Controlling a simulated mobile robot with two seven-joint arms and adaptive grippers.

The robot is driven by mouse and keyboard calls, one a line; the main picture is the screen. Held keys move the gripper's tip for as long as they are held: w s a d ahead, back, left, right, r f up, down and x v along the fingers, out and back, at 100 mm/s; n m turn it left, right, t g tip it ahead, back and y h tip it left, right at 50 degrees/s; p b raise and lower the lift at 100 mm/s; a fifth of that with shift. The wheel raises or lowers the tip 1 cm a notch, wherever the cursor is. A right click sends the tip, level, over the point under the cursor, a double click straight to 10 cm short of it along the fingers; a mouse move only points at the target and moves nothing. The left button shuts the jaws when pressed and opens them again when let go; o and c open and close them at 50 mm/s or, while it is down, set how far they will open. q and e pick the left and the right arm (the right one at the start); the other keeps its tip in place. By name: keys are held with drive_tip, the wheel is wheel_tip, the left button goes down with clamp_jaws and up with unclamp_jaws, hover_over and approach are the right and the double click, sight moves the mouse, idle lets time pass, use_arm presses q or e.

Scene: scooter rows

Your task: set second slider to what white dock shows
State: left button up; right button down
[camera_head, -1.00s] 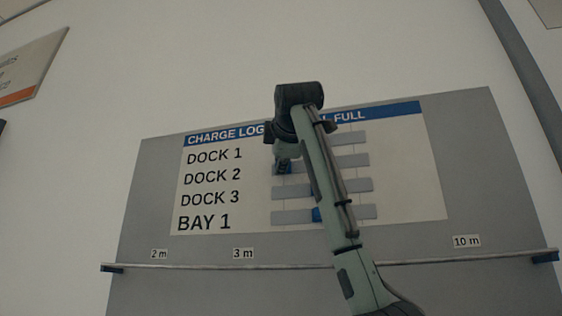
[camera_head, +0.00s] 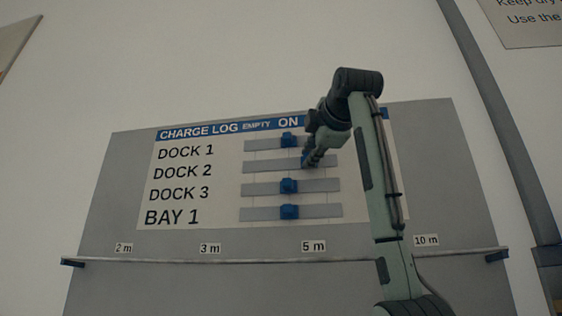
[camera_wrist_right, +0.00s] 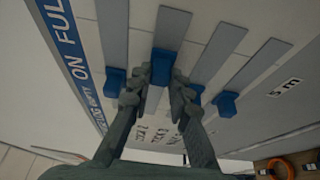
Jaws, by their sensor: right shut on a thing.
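The charge log board (camera_head: 217,160) has rows DOCK 1, DOCK 2, DOCK 3 and BAY 1, each with a grey track and a blue slider. My right gripper (camera_head: 308,161) is at the DOCK 2 track (camera_head: 270,167), right of its middle. In the right wrist view its fingers (camera_wrist_right: 158,85) are shut on the second blue slider (camera_wrist_right: 160,66). The DOCK 1 slider (camera_head: 288,140), DOCK 3 slider (camera_head: 289,186) and BAY 1 slider (camera_head: 289,212) stand near the middle of their tracks. My arm hides part of the header. No white dock and no left gripper show.
A rail (camera_head: 200,261) with distance labels runs across below the board. A wall sign (camera_head: 522,22) is at the upper right, beside a dark pipe (camera_head: 497,110). An orange ring (camera_wrist_right: 278,168) shows at the wrist view's lower right.

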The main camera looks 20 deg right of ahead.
drive_tip(key=shift+s+d, duration=0.55)
drive_tip(key=shift+d, duration=0.25)
drive_tip(key=shift+s+d, duration=0.5)
drive_tip(key=shift+d, duration=0.25)
drive_tip(key=shift+f, duration=0.1)
drive_tip(key=c, duration=1.4)
unclamp_jaws()
drive_tip(key=shift+s+d, duration=0.15)
drive_tip(key=shift+d, duration=0.05)
drive_tip(key=shift+a, duration=0.1)
approach(321, 162)
drive_tip(key=v, duration=0.7)
